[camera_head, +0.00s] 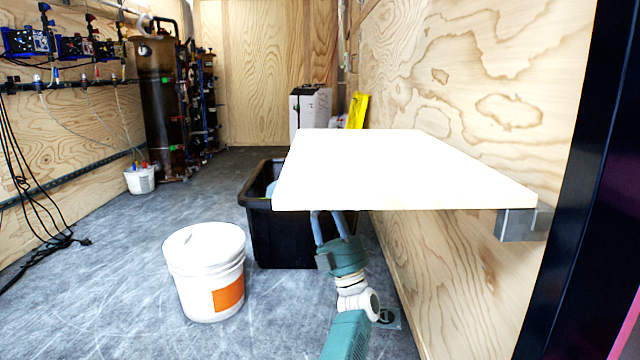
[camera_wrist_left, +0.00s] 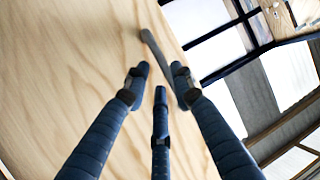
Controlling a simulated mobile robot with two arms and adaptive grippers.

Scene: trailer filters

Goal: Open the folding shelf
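The folding shelf (camera_head: 400,170) is a pale, bright board. It stands out level from the plywood wall on the right, with a grey metal bracket (camera_head: 521,224) under its near right corner. One teal arm of mine comes up from the bottom middle. Its gripper (camera_head: 328,222) points up beneath the shelf's left part, its fingertips hidden by the board. The left wrist view shows my left gripper (camera_wrist_left: 160,78) with three blue fingers spread apart. A grey bar (camera_wrist_left: 154,55) shows beyond the tips; I cannot tell if they touch it. My right gripper is not seen.
A black bin (camera_head: 285,240) stands on the floor partly under the shelf. A white bucket (camera_head: 205,275) with an orange label stands left of it. A dark post (camera_head: 575,200) rises at the right. Floor at left is mostly clear, with black cables (camera_head: 40,225) by the wall.

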